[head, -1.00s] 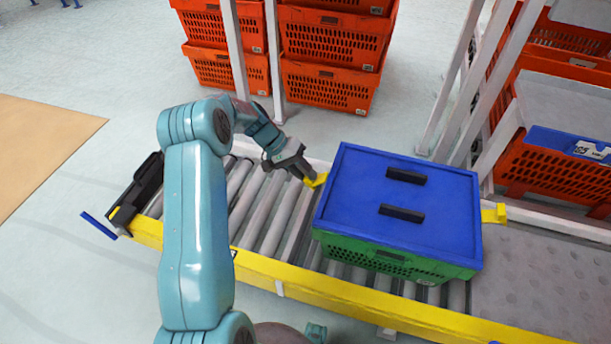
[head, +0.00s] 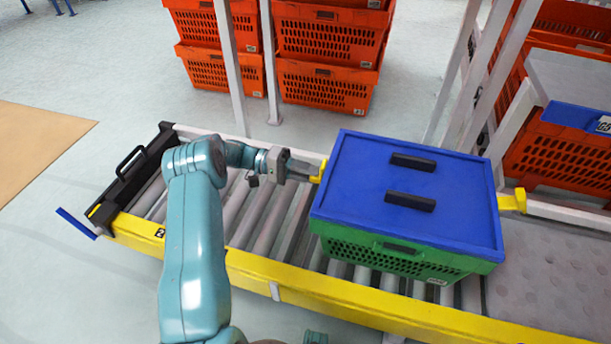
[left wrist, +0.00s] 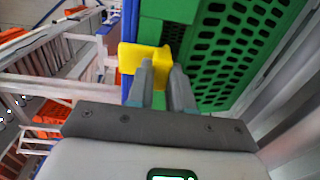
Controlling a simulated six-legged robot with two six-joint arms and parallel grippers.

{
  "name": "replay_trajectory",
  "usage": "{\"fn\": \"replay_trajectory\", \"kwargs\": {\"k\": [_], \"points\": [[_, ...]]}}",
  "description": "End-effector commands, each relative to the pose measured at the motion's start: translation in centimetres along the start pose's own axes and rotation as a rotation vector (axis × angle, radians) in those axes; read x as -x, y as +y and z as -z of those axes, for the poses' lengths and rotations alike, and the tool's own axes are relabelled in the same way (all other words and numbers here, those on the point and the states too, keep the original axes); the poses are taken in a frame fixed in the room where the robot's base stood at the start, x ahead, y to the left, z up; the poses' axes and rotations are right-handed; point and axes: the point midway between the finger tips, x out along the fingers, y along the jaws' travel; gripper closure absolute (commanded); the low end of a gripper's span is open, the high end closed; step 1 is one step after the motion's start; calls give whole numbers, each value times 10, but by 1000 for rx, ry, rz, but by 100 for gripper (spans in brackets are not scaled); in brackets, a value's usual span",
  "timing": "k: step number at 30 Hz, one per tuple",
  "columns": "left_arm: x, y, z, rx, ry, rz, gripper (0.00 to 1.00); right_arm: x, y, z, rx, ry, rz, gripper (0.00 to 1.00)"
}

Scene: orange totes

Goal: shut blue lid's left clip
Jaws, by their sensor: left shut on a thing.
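The blue lid (head: 370,212), with two black handles, sits on the green tote (head: 390,257) on the roller conveyor. Its left clip (head: 323,171) is yellow and stands close against the lid's left edge; whether it is latched I cannot tell. The right clip (head: 513,201) is yellow and sticks outward. My left gripper (head: 316,175) reaches in from the left and is shut on the left clip. In the left wrist view the fingers (left wrist: 163,85) meet the yellow clip (left wrist: 132,58) beside the green tote wall (left wrist: 215,50). My right gripper is out of view.
The conveyor's yellow rail (head: 250,275) runs along the front. A black end stop (head: 130,180) stands at the left, with bare rollers between it and the tote. Stacked orange totes (head: 325,85) and white posts (head: 233,70) are behind.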

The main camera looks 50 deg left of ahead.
Motion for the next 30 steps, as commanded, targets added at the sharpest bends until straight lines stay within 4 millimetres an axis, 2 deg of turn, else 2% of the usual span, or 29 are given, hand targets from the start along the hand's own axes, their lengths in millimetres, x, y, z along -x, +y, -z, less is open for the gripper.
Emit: {"fn": "replay_trajectory", "kwargs": {"k": [6, 20, 21, 23, 24, 30], "points": [[-2, -3, 0, 0, 0, -51, 100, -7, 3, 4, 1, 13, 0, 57], [-3, -2, 0, 0, 0, -66, 100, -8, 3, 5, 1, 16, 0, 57], [-3, -2, 0, 0, 0, -66, 76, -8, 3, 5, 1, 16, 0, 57], [-3, -2, 0, 0, 0, -66, 57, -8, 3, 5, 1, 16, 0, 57], [-3, -2, 0, 0, 0, -66, 53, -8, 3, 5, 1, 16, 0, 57], [-3, -2, 0, 0, 0, -65, 53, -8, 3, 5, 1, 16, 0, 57]]}}
